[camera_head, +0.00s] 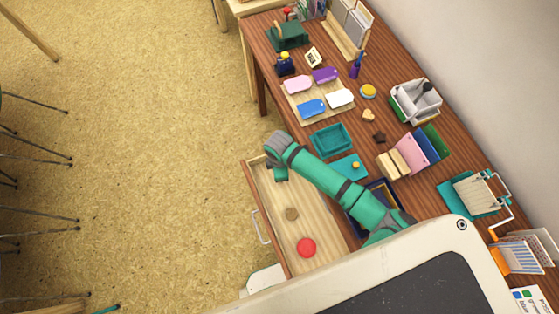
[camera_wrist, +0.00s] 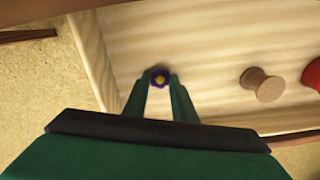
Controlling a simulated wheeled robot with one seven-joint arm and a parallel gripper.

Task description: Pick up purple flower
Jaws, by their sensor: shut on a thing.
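A purple flower (camera_wrist: 159,77) with a yellow centre shows in the wrist view, between the two green fingertips of my gripper (camera_wrist: 158,88). My gripper is shut on it, over the pale wooden floor of an open drawer (camera_wrist: 205,50). I cannot tell whether the flower touches the drawer floor. In the head view my gripper (camera_head: 280,174) is over the far end of the open drawer (camera_head: 270,206), and the flower is hidden there by my arm.
A wooden spool-like piece (camera_head: 291,214) and a red round object (camera_head: 306,247) lie in the drawer. The desk (camera_head: 275,85) holds coloured inkpads, a teal tray (camera_head: 331,139) and several stationery items. Drawer walls stand close to my gripper.

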